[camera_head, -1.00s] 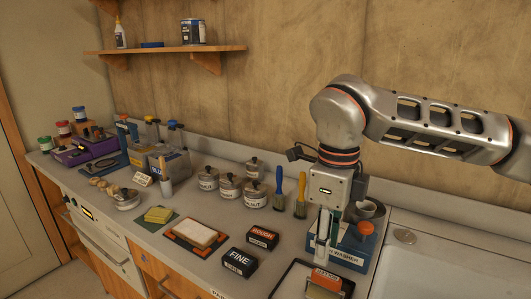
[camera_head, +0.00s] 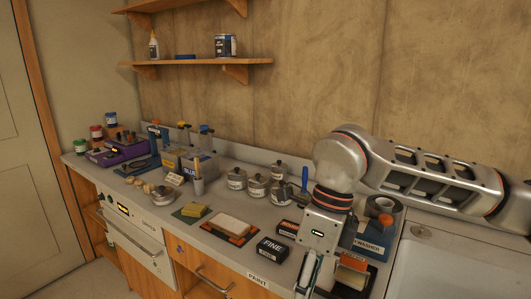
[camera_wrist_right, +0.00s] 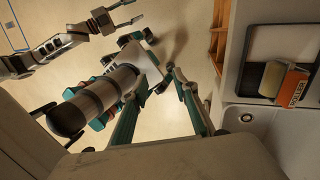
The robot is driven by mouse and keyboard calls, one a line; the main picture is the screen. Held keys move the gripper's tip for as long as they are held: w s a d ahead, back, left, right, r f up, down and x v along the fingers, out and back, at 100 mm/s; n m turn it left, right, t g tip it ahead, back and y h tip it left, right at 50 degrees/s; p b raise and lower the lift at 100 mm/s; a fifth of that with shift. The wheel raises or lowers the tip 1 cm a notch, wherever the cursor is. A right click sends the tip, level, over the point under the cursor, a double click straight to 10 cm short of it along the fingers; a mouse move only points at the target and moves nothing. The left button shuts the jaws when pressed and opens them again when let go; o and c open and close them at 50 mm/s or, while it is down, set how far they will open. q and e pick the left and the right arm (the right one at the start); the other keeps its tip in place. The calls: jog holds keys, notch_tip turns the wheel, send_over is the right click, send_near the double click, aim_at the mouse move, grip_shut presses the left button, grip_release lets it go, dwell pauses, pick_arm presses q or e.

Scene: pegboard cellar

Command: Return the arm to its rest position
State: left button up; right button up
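My right arm comes in from the right in the head view, with its right gripper (camera_head: 314,278) pointing down near the counter's front edge. In the right wrist view the two teal fingers of this gripper (camera_wrist_right: 160,80) stand apart with nothing between them, over the floor. My left gripper is outside the head view. In the right wrist view the left gripper (camera_wrist_right: 128,13) shows small at the top left, its fingers apart and seemingly empty.
A black tray with an orange-labelled roller (camera_wrist_right: 292,87) lies close beside the right gripper. A FINE box (camera_head: 270,251), sanding pad (camera_head: 230,225) and lidded tins (camera_head: 257,186) stand to its left. A blue washer box (camera_head: 374,241) is behind right. Floor below is clear.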

jog(key=s+a+g+y, duration=0.5)
jog(key=s+a+y, duration=0.4)
jog(key=a, duration=0.5)
jog(key=a+r+m+y, duration=0.4)
jog(key=r+m+y, duration=0.1)
jog(key=r+y, duration=0.25)
jog(key=w+d+f+m+t+h, duration=0.1)
jog(key=w+d+f+m+t, duration=0.6)
jog(key=m+t, duration=0.5)
jog(key=w+d+f+m+t+h, duration=0.1)
jog(key=w+d+f+m+t, duration=0.35)
jog(key=w+m+t, duration=0.55)
jog(key=s+d+f+m+t+h, duration=0.1)
jog(key=s+d+f+m+h, duration=0.1)
jog(key=d+f+m+h, duration=0.6)
jog(key=s+d+f+m+h, duration=0.25)
jog(key=f+m, duration=0.25)
jog(key=f, duration=0.6)
jog(key=s+d+f+m+g+h, duration=0.1)
jog(key=s+d+f+m+g, duration=0.1)
jog(key=s+d+f, duration=0.2)
jog(key=s+d+f+m+g+h, duration=0.2)
jog(key=s+d+f, duration=0.3)
jog(key=s+f, duration=0.3)
notch_tip(320, 180, down, 5)
jog(key=shift+s+d+r+g+h, duration=0.2)
jog(key=shift+s+g+h, duration=0.1)
jog(key=shift+g, duration=0.3)
